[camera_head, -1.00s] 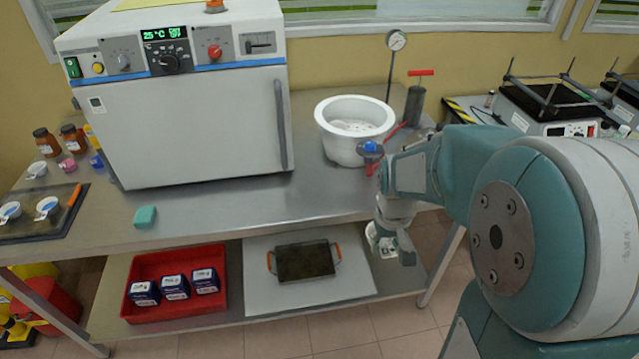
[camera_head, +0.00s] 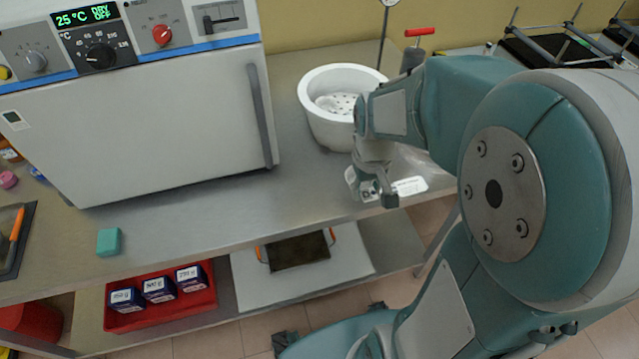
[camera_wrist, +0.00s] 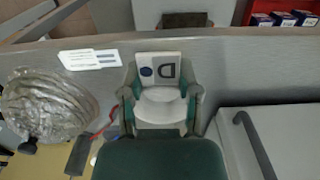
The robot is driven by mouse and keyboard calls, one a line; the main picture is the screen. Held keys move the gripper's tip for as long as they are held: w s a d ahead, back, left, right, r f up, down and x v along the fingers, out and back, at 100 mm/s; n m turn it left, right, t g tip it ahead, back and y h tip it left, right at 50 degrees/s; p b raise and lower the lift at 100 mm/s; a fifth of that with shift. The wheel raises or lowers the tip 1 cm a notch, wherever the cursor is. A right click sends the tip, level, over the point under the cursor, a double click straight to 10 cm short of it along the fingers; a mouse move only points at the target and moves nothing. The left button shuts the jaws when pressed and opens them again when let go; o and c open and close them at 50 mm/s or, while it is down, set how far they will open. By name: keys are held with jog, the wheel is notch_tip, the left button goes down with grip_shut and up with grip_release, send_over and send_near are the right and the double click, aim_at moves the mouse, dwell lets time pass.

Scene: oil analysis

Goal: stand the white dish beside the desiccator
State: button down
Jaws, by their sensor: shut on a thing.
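The white dish (camera_wrist: 160,106) is between the two fingers of my gripper (camera_wrist: 161,98) in the wrist view. A pale square piece with a "D" and a dark round spot shows at its far side. My gripper (camera_head: 376,188) is shut on the dish near the table's front edge in the head view, where little of the dish shows. I cannot tell its height over the table. The desiccator (camera_head: 325,125) is a white round tub with a perforated plate inside, open at the top, just behind and left of my gripper. My arm hides its right side.
A white label card (camera_head: 410,186) lies right of my gripper. A clear glass dome (camera_wrist: 48,104) lies on the table at left in the wrist view. The oven (camera_head: 170,110) stands left of the desiccator, with bare steel table (camera_head: 300,195) in front.

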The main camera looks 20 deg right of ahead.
jog(key=w+a+f, duration=0.3)
jog(key=w, duration=0.3)
send_over(324, 196)
jog(key=f, duration=0.5)
jog(key=shift+s+d, duration=0.1)
jog(key=shift+s, duration=0.3)
jog(key=shift+w+a+f, duration=0.2)
jog(key=shift+w+f, duration=0.3)
jog(key=shift+f, duration=1.7)
jog(key=shift+c, duration=1.6)
grip_release()
